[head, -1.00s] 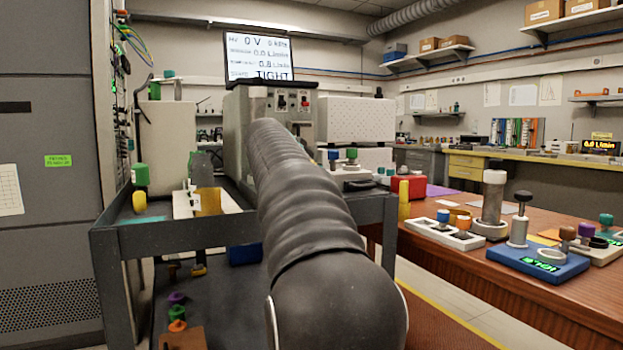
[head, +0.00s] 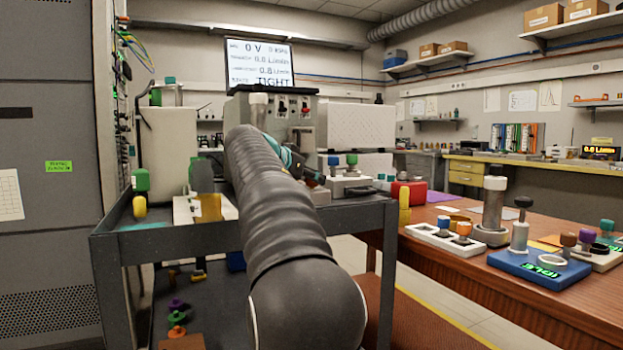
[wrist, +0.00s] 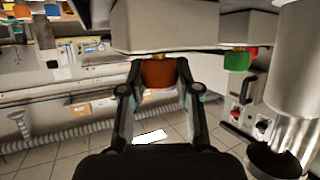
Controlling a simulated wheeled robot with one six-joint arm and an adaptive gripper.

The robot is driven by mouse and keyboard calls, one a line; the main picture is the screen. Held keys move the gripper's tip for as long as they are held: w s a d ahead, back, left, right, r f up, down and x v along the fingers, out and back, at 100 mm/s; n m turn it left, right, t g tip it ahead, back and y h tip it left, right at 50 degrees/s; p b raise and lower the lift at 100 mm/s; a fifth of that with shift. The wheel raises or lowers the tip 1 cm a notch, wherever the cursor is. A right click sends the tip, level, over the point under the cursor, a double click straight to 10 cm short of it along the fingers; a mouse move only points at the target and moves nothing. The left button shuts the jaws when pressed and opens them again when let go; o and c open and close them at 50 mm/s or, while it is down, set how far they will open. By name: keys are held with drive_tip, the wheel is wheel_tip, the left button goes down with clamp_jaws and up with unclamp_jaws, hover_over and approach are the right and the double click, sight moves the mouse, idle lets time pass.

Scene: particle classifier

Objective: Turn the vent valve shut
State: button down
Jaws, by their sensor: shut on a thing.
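In the wrist view, which looks upside down, my gripper (wrist: 160,68) has its two fingers on either side of an orange-brown knob (wrist: 158,74). It is shut on this knob, which sits on a pale block (wrist: 165,25). A green knob (wrist: 238,60) sits on a neighbouring pale block, apart from the fingers. I cannot tell from any label whether the orange-brown knob is the vent valve. In the head view my gripper (head: 314,177) is small and dark, partly hidden by my arm, and the held knob cannot be made out.
A blue knob (head: 333,161) and a green knob (head: 352,160) stand on a white block right of my gripper. Behind is a grey box with switches (head: 292,108) under a screen (head: 260,65) reading TIGHT. A silver cylinder (wrist: 300,70) stands close by. A wooden table (head: 480,275) lies right.

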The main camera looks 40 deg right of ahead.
drive_tip(key=c, duration=0.8)
unclamp_jaws()
drive_tip(key=v, duration=1.2)
drive_tip(key=s+a+f+n+t+y+p, duration=0.2)
drive_tip(key=s+a+f+n+y+p, duration=0.7)
drive_tip(key=s+a+f, duration=1.6)
wheel_tip(320, 180, down, 3)
drive_tip(key=s+n+y, duration=0.2)
drive_tip(key=n+y, duration=0.2)
drive_tip(key=n, duration=0.2)
drive_tip(key=shift+s+a+t, duration=0.3)
drive_tip(key=shift+s+a, duration=0.05)
